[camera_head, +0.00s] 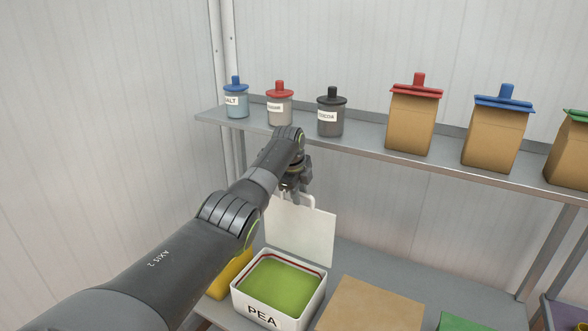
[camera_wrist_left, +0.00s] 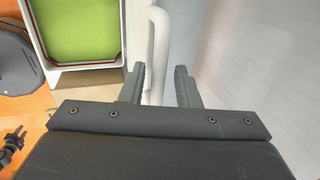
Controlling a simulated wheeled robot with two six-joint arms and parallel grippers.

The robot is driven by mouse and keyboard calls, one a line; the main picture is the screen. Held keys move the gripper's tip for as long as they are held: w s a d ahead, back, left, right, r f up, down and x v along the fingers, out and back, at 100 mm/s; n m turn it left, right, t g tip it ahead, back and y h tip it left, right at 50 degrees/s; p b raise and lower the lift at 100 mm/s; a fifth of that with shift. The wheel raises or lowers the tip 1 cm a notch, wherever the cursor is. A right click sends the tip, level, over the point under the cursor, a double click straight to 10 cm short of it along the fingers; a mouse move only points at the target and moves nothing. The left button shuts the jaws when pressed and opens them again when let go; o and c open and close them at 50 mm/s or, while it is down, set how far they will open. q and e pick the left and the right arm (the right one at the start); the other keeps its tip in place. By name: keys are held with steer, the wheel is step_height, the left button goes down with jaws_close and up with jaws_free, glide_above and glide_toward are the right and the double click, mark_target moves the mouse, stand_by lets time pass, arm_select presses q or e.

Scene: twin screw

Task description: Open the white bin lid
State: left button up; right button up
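The white bin labelled PEA (camera_head: 265,312) stands on the lower shelf, with bright green contents and a thin red line inside its rim. Its white lid (camera_head: 303,234) stands raised, about upright, behind the bin mouth. My left gripper (camera_head: 296,192) is at the lid's top edge, by a white handle. In the left wrist view, the gripper fingers (camera_wrist_left: 162,88) are apart, with the white handle (camera_wrist_left: 158,45) between them. A gap shows between the handle and the right finger. The bin (camera_wrist_left: 88,72) also shows there.
A yellow container (camera_head: 231,274) is left of the bin, partly behind my arm. A tan lid or box top (camera_head: 370,308) is to its right, then a green one (camera_head: 462,323).

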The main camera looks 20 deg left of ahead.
arm_select(q)
steer(key=b+v, duration=0.4)
steer(key=v, duration=1.2)
steer(key=shift+r+b, duration=0.25)
steer(key=shift+b, duration=0.15)
steer(key=shift+s+f, duration=0.1)
